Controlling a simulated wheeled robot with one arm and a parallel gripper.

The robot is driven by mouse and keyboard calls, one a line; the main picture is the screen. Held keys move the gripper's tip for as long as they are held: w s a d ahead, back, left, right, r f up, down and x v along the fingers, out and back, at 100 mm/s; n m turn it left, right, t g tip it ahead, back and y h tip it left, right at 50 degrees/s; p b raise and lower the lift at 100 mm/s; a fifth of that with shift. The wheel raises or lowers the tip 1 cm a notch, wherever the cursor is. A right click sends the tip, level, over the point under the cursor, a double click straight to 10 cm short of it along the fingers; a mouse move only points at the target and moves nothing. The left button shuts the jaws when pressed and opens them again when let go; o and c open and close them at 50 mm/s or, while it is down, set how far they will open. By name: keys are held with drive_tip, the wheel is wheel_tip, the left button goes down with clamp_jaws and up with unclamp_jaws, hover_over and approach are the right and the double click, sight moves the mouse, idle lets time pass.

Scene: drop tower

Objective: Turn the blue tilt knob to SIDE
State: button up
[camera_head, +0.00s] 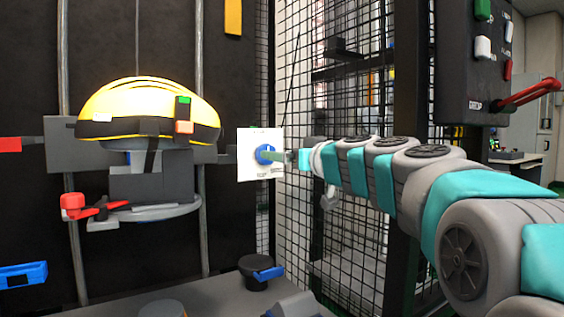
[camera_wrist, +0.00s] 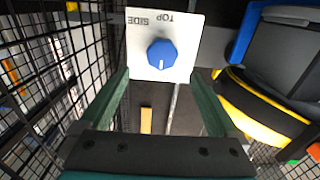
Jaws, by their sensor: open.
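The blue tilt knob (camera_head: 264,154) sits on a white plate (camera_head: 246,140) beside the helmet carriage. The wrist view shows the knob (camera_wrist: 162,54) face on, with a pale pointer mark aimed down, away from the upside-down SIDE and TOP labels along the plate's upper edge (camera_wrist: 150,19). My gripper (camera_head: 290,157) is in front of the plate, coming from the right. In the wrist view my gripper (camera_wrist: 160,78) is open, one finger on each side below the knob. The knob lies beyond the fingertips, and nothing is between them. Contact cannot be told.
A yellow helmet (camera_head: 150,102) sits on a grey headform left of the plate. A red-handled clamp (camera_head: 75,206) is below it. A black mesh fence (camera_head: 330,95) stands close behind my arm. A control box (camera_head: 470,60) with a red lever is at upper right.

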drive_tip(key=p+x, duration=0.1)
drive_tip(key=x, duration=0.6)
drive_tip(key=shift+a, duration=0.2)
drive_tip(key=shift+c, duration=0.4)
drive_tip(key=c, duration=1.3)
